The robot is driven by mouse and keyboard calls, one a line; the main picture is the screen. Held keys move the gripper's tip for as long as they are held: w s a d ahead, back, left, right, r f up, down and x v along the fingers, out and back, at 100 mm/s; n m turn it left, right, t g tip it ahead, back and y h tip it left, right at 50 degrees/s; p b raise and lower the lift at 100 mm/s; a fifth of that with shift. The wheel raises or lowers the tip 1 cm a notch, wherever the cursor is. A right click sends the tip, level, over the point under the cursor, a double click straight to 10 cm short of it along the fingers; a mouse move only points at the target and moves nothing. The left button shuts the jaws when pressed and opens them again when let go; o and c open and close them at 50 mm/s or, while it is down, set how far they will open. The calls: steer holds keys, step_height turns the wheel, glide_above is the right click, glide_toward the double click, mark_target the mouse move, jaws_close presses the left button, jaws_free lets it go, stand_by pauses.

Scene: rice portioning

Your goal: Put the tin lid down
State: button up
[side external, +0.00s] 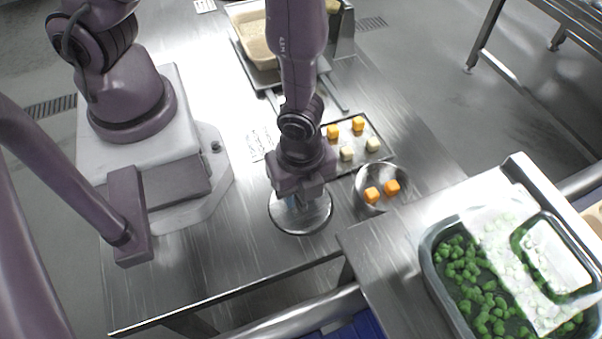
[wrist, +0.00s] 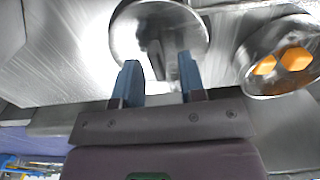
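The round metal tin lid (side external: 315,222) lies flat, apparently on the steel table, beneath my gripper (side external: 292,203) in the side external view. In the wrist view the lid (wrist: 125,38) shows beyond my fingers, with a dark upright handle-like shape (wrist: 155,60) near its middle. My gripper (wrist: 159,80) has its two blue fingers spread apart, with a visible gap between them. The handle-like shape appears between and beyond the fingertips, and I see no finger closed on it. The side view partly hides the lid's centre behind my gripper.
A metal bowl (side external: 371,207) with two orange cubes stands right of the lid. Behind it, a tray (side external: 361,152) holds orange and pale cubes. The table front left of the lid is clear.

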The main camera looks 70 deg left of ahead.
step_height(320, 180, up, 12)
steer(key=a+r+n+t, duration=0.2)
steer(key=a+r+n, duration=0.5)
steer(key=r+n, duration=0.2)
steer(key=a+r+n+t, duration=0.3)
steer(key=a+r+n, duration=0.5)
steer(key=r, duration=0.3)
steer(key=shift+s+n+t, duration=0.3)
steer(key=shift+s+n, duration=0.15)
steer(key=shift+n, duration=0.05)
